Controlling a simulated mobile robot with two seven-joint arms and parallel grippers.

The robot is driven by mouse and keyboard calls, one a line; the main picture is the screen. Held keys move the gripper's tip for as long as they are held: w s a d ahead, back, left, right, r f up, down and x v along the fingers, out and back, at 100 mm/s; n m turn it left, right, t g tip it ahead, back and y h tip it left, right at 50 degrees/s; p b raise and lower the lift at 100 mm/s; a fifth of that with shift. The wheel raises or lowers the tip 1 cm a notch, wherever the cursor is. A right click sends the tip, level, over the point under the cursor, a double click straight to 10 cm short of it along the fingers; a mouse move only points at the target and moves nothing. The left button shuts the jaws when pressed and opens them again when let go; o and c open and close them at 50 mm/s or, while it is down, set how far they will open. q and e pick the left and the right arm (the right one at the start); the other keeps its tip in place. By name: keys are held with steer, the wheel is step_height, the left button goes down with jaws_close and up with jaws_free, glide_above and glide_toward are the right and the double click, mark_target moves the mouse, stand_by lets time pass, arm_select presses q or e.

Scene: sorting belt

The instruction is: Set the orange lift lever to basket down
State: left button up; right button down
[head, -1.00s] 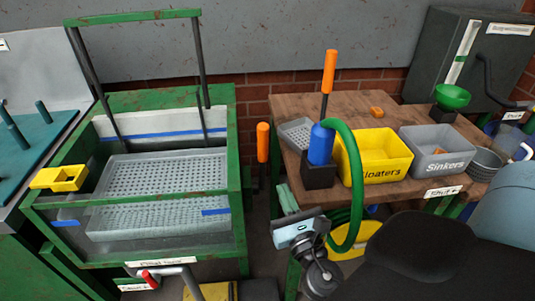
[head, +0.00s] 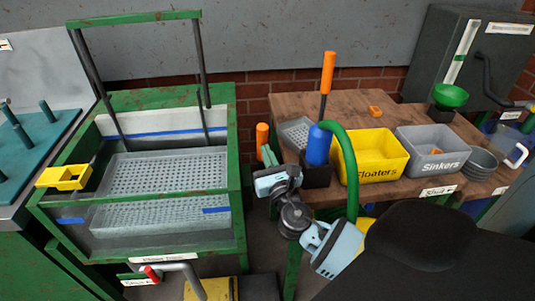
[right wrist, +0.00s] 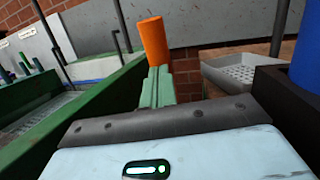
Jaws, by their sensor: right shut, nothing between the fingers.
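The orange lift lever (head: 262,136) stands upright at the right side of the green-framed tank (head: 238,110); its lower part is hidden behind my gripper. In the right wrist view its orange handle (right wrist: 153,40) is just beyond the fingertips. My right gripper (head: 267,155) is shut and empty, with its fingers at the lever's handle; I cannot tell whether they touch. The shut green fingers also show in the right wrist view (right wrist: 159,70). The grey perforated basket (head: 165,170) sits inside the tank, below the green overhead bar (head: 133,18). My left gripper is not in view.
A wooden table (head: 290,103) right of the lever holds a black holder with a blue bottle (head: 318,146), a yellow Floaters bin (head: 375,160) and a grey Sinkers bin (head: 430,165). Another orange handle (head: 328,72) rises behind the bottle. A green hose (head: 350,170) hangs near my arm.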

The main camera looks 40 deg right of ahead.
mark_target(266, 137)
steer(key=w+d+r+g+p, duration=0.1)
steer(key=p, duration=0.3)
steer(key=shift+w+r, duration=0.35)
steer(key=shift+w, duration=0.05)
steer(key=shift+w+d+y+p, duration=0.35)
steer(key=shift+w+d, duration=0.3)
steer(key=shift+w, duration=0.3)
steer(key=shift+w+d, duration=0.15)
steer(key=shift+w, duration=0.1)
steer(key=shift+d+r, duration=0.1)
steer(key=shift+r, duration=0.05)
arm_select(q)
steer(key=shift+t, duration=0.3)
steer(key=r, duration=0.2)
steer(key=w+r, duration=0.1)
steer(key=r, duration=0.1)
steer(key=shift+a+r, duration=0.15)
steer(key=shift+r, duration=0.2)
